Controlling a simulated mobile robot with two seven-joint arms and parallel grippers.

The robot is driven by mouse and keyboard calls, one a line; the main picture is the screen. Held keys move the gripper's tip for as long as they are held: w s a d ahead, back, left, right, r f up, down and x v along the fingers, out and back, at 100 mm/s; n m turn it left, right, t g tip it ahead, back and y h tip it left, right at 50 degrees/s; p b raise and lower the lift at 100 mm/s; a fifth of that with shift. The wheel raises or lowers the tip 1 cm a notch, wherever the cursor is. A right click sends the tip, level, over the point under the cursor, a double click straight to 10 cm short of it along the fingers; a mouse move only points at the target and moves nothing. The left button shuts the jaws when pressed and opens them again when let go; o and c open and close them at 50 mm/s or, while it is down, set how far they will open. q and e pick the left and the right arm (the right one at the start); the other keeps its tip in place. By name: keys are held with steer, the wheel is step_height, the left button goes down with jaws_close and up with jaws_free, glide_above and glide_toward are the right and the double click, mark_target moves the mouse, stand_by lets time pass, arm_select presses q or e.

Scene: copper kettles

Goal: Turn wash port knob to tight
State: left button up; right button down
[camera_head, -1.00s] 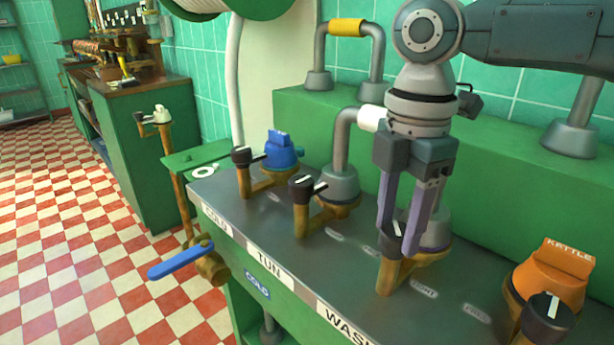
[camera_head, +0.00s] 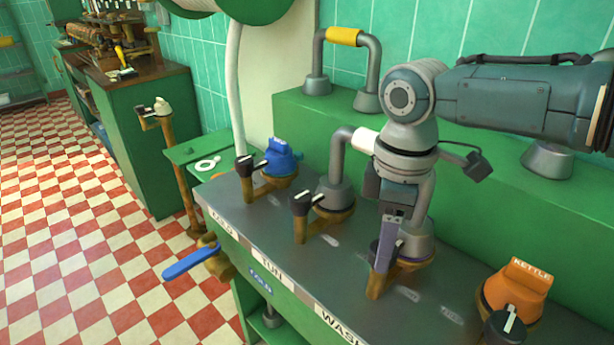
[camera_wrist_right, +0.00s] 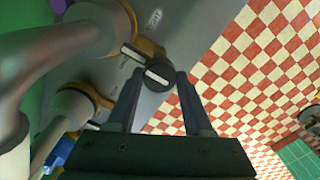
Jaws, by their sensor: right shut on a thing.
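The wash port knob (camera_wrist_right: 158,76) is a small black round knob with a white pointer line, on a brass fitting above the WASH label (camera_head: 340,325). My right gripper (camera_head: 382,262) points down over it and is shut on it, one finger on each side in the right wrist view. In the head view the near finger hides most of the knob, so its pointer cannot be read there. Small pale words are printed on the deck by the fitting, too small to read surely. My left gripper is not in view.
Black knobs stand at the COLD port (camera_head: 244,165) and TUN port (camera_head: 301,202), left of my gripper. Grey pipes rise behind. A blue lever (camera_head: 190,262) sticks out at the front left.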

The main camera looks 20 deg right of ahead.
stand_by(0.3)
steer(key=shift+c, duration=1.5)
jaws_free()
step_height(320, 180, up, 10)
steer(key=p, duration=0.2)
steer(key=shift+f, duration=0.1)
